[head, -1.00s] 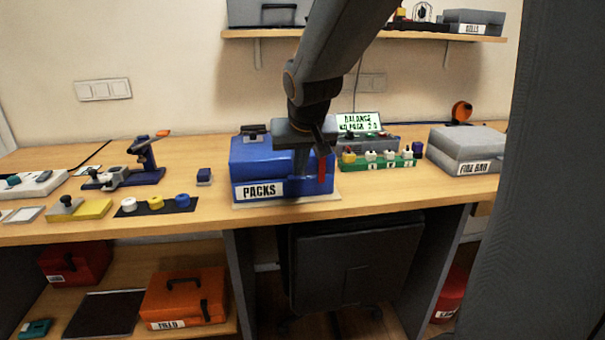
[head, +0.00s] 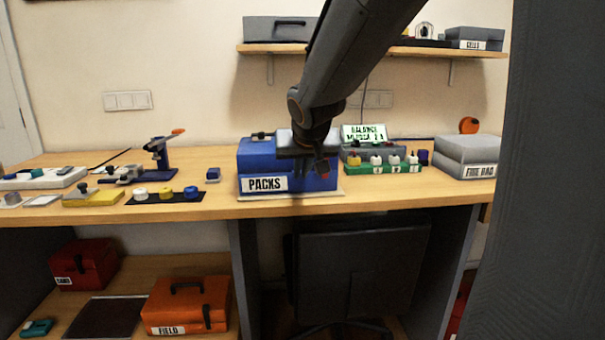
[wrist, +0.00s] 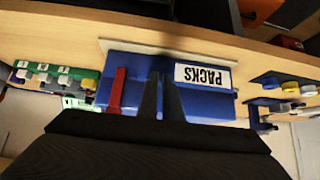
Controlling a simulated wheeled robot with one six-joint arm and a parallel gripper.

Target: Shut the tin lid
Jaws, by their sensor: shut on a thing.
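The tin is a blue box labelled PACKS (head: 262,183) on the bench, just left of the display. Its blue lid (head: 257,152) looks down or nearly down; the arm hides part of it, so I cannot tell whether it is fully shut. A red strip (wrist: 117,90) runs on the tin beside my fingers in the wrist view. My gripper (head: 316,172) is at the tin's right front. In the wrist view its two dark fingers (wrist: 161,98) lie close together over the tin, left of the label. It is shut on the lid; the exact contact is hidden.
A green block with several knobs (head: 380,168) and a lit display (head: 364,132) stand right of the tin. A grey box (head: 468,157) is further right. A small blue block (head: 213,175) and a dark strip with knobs (head: 165,196) are left. Bare bench lies between.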

